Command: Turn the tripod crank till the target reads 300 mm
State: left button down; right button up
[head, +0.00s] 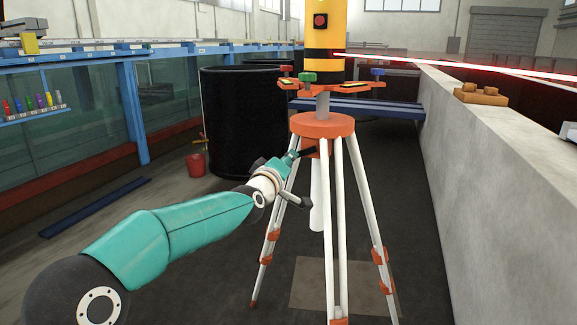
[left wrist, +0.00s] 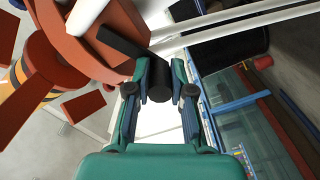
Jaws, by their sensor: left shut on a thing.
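The tripod (head: 339,210) has white legs and an orange head (head: 322,125). A yellow and black instrument (head: 325,40) sits above it on an orange plate. My left gripper (head: 298,154) is beside the tripod, just below its head. In the left wrist view my left gripper (left wrist: 159,92) is shut on the black crank handle (left wrist: 160,113), which joins a dark crank arm (left wrist: 122,43) at the orange head (left wrist: 75,50). The target and its reading do not show in either view. My right gripper is out of view.
A concrete wall (head: 490,170) runs along the right, with a small wooden block (head: 480,95) on it. A red laser line (head: 450,65) crosses above the wall. A black tank (head: 245,120) and a red bucket (head: 196,165) stand behind on the left. The glass flume (head: 60,110) is at far left.

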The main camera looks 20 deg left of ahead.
pick_arm(q)
jog(key=shift+a+r, duration=0.2)
jog(key=c, duration=1.3)
grip_release()
jog(key=shift+c, duration=0.2)
jog(key=o, duration=0.3)
jog(key=shift+d+f, duration=0.1)
jog(key=shift+s, duration=0.15)
jog(key=s, duration=1.1)
jog(key=shift+s+d, duration=0.25)
jog(key=shift+s, duration=0.1)
jog(key=shift+a+f, duration=0.1)
